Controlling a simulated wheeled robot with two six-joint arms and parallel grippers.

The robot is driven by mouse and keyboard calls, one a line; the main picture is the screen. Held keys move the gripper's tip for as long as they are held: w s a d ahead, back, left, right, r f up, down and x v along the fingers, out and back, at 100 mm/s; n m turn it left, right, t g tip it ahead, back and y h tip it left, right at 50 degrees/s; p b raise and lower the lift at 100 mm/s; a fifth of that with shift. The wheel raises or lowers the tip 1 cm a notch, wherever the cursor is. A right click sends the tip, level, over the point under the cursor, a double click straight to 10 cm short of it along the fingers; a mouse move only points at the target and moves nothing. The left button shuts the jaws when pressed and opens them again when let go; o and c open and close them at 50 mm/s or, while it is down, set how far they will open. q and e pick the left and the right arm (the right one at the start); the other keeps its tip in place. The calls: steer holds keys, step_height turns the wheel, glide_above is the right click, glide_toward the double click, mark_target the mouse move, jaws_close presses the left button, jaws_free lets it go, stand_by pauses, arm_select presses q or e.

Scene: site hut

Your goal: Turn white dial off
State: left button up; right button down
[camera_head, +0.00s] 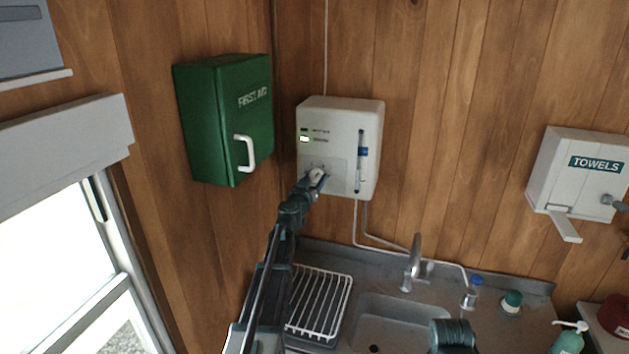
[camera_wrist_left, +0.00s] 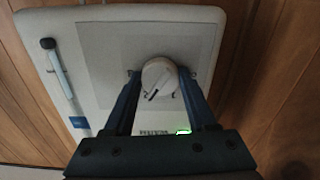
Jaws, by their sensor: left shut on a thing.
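A white box (camera_head: 367,113), like a water heater, is fixed to the wood wall in the head view. Its white dial (camera_head: 317,174) is low on its front, partly hidden by my left gripper (camera_head: 315,181). In the left wrist view, the dial (camera_wrist_left: 160,77) sits between the two fingers of my left gripper (camera_wrist_left: 159,82), which is shut on it. A dark mark shows on the dial, slanting in the picture. A small green-white light (camera_head: 305,139) is lit on the box's front.
A green first aid cabinet (camera_head: 207,125) hangs left of the box. Below are a dish rack (camera_head: 318,302), a sink (camera_head: 393,308) and a tap (camera_head: 414,258). A towel dispenser (camera_head: 577,185) hangs at right. Bare wall lies between the box and the dispenser.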

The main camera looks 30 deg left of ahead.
arm_select(q)
steer(key=shift+n, duration=0.3)
steer(key=n, duration=0.5)
steer(key=shift+n, duration=0.3)
steer(key=n, duration=0.6)
steer(key=shift+d, duration=0.1)
steer(key=n, duration=0.5)
steer(key=shift+r+n, duration=0.1)
steer(key=shift+n, duration=0.3)
steer(key=n, duration=0.5)
steer(key=shift+n, duration=0.4)
steer(key=o, duration=1.4)
